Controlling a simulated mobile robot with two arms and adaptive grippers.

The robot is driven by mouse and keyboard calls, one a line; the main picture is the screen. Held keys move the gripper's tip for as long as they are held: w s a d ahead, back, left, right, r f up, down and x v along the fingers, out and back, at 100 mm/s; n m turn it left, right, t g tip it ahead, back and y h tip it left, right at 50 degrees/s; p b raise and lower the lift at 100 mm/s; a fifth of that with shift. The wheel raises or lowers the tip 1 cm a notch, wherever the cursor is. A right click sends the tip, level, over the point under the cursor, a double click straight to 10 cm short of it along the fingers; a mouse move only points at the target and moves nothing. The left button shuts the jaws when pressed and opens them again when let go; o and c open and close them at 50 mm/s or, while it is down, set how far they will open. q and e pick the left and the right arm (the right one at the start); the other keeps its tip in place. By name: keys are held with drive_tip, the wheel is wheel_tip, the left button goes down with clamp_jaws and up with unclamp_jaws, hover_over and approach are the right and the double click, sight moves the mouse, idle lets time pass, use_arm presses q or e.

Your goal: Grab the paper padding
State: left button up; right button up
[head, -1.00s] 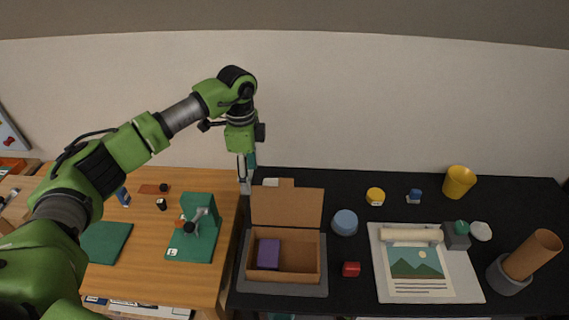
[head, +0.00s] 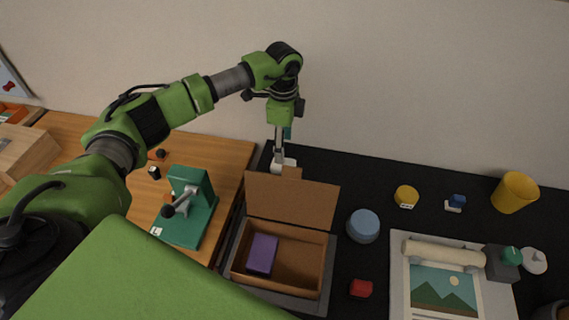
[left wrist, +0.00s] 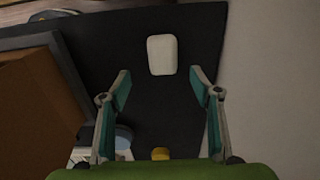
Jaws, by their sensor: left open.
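The paper padding, a white rounded block, lies on the black desk behind the open cardboard box's lid; in the head view (head: 286,164) it is partly hidden by my left gripper and the lid. In the left wrist view the padding (left wrist: 162,54) shows whole, flat on the black surface, just beyond the gap between my fingertips. My left gripper (head: 279,151) points down at it, open and empty; its two teal-padded fingers (left wrist: 160,84) stand wide apart. My right gripper is not in view.
The cardboard box (head: 290,202) holds a purple block (head: 262,254) and its raised lid stands close to my left gripper. A blue round container (head: 363,226), yellow tape (head: 406,196), red block (head: 361,288) and poster (head: 443,290) lie rightward. A green press (head: 190,205) stands left.

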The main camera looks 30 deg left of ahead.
use_arm(q)
wheel_tip(320, 180, down, 3)
drive_tip(key=shift+r, duration=0.1)
drive_tip(key=shift+w+f, duration=0.15)
drive_tip(key=shift+f, duration=0.25)
drive_tip(key=shift+f+p, duration=0.25)
drive_tip(key=shift+p, duration=0.05)
wheel_tip(320, 180, down, 4)
drive_tip(key=shift+a+f+p, duration=0.1)
drive_tip(key=shift+p, duration=0.6)
drive_tip(key=shift+w+f, duration=0.15)
drive_tip(key=shift+f, duration=0.2)
drive_tip(key=c, duration=1)
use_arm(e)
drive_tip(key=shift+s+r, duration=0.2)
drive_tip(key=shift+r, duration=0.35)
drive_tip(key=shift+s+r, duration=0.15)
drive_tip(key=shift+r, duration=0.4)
